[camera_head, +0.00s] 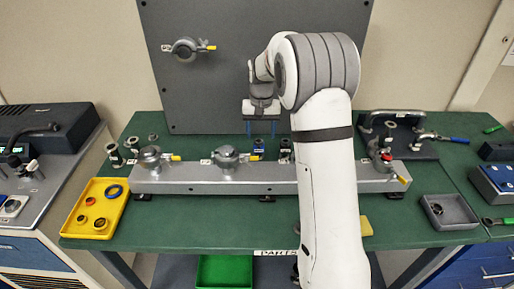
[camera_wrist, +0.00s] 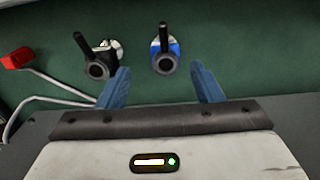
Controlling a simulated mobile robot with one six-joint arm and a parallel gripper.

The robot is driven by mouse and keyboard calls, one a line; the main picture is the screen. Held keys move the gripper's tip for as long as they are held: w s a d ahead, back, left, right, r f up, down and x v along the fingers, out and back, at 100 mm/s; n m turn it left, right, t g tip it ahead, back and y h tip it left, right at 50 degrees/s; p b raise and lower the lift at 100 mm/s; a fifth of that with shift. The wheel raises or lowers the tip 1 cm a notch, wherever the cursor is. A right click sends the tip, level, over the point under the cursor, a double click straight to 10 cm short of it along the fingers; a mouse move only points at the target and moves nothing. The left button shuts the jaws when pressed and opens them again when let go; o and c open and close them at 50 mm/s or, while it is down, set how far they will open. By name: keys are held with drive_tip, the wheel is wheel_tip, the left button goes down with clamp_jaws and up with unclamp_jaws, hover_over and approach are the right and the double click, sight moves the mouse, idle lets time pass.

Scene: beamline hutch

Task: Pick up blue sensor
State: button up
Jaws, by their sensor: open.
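The blue sensor (camera_head: 258,147) is a small upright dark piece with a blue part, on the green bench behind the grey rail. In the wrist view the blue sensor (camera_wrist: 164,58) shows a blue base, a round dark port and a black stem. My gripper (camera_head: 260,128) is open and empty, pointing down just above the blue sensor. In the wrist view the sensor appears beyond and between the two blue fingertips of my gripper (camera_wrist: 160,73), with neither finger visibly touching it.
A similar dark sensor with a pale base (camera_wrist: 98,62) stands close beside it. The grey rail (camera_head: 225,178) with clamps runs in front; a dark upright panel (camera_head: 220,80) stands behind. A yellow tray (camera_head: 80,222) is at left.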

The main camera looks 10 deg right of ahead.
sight(259, 140)
drive_tip(key=f, duration=0.2)
drive_tip(key=f+p, duration=0.1)
drive_tip(key=f, duration=0.4)
drive_tip(key=shift+w+a+p, duration=0.3)
drive_tip(key=shift+c, duration=0.3)
drive_tip(key=c, duration=1.1)
drive_tip(key=shift+r, duration=0.1)
wheel_tip(259, 140, up, 10)
drive_tip(key=shift+f+b, duration=0.1)
drive_tip(key=shift+b, duration=0.7)
